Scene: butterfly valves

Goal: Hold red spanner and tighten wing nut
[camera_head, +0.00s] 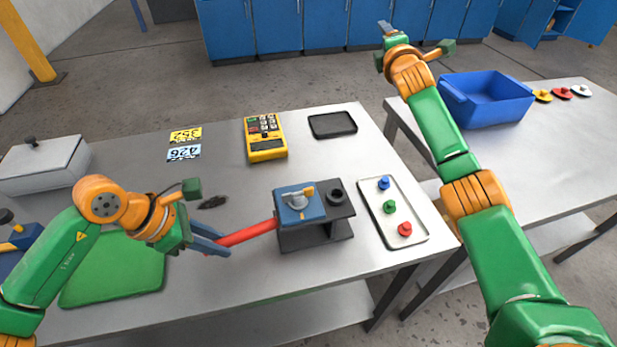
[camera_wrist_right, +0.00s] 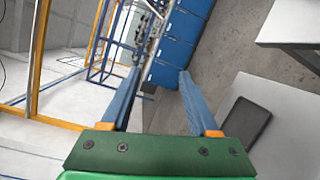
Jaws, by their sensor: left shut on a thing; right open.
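The red spanner (camera_head: 248,233) reaches from my left gripper (camera_head: 217,243) to the left side of a blue block on a dark stand. My left gripper is shut on the spanner's left end. A grey round part with a wing-like piece, seemingly the wing nut (camera_head: 296,201), is on top of the blue block (camera_head: 312,212), with a small orange tab beside it. My right gripper (camera_head: 386,28) is raised far back, beyond the table, away from the block. In the right wrist view its two blue fingers (camera_wrist_right: 160,85) are apart with nothing between them.
The dark stand (camera_head: 318,238) also bears a black ring. A white tray (camera_head: 416,232) with blue, green and red knobs lies to its right. A yellow meter (camera_head: 265,138) and black tray (camera_head: 332,124) lie behind. A blue bin (camera_head: 487,101) stands on the right table.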

